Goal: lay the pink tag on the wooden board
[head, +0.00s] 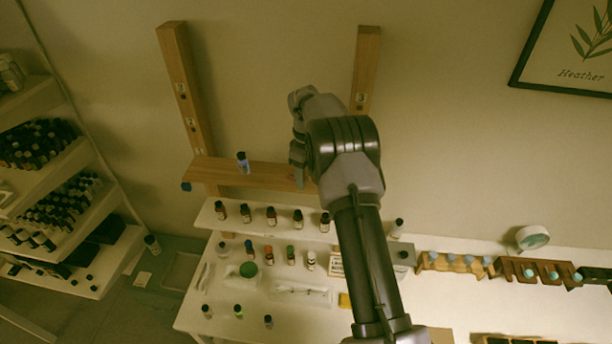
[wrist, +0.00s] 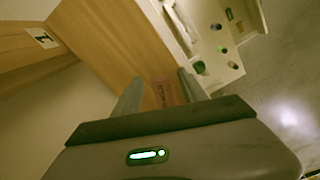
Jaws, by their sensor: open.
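The wooden board (head: 215,172) is a narrow shelf on two wooden uprights against the wall. It also fills the middle of the wrist view (wrist: 115,45). A dull pink-red rectangle, the pink tag (wrist: 166,92), appears to lie flat on the board between my fingers. My gripper (wrist: 160,80) is open, one finger on each side of the tag. In the head view, my gripper (head: 299,170) is at the board's right part, and I cannot make out the tag there. Whether the fingers touch the board is unclear.
A small blue-labelled bottle (head: 243,163) stands on the board, left of my gripper. Below, a white step (head: 235,228) holds a row of dark bottles. The right upright (head: 367,60) rises behind my arm. The board between bottle and gripper looks clear.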

